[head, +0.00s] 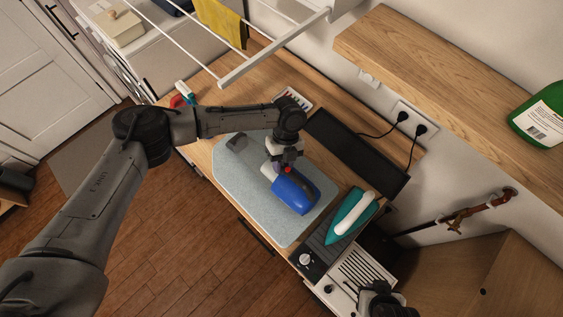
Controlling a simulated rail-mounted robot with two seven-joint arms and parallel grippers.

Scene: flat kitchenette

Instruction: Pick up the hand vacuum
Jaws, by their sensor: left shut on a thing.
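The hand vacuum (295,195) has a blue body and a pale grey part at its left end. It is over the light blue-grey mat (245,195) on the wooden counter. My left gripper (282,169) comes down from above and is shut on the hand vacuum near its upper left end, where a small red spot shows. The fingers partly hide the grip. I cannot tell whether the vacuum touches the mat. My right gripper (380,299) is at the bottom edge of the view, partly cut off, and its jaws cannot be made out.
A teal and white iron (351,217) stands right of the mat. A dark panel (355,152) lies behind, with two plugs in the wall socket. A drying rack (272,50) and a wooden shelf (450,70) overhang the counter. A green bottle (543,116) is on the shelf.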

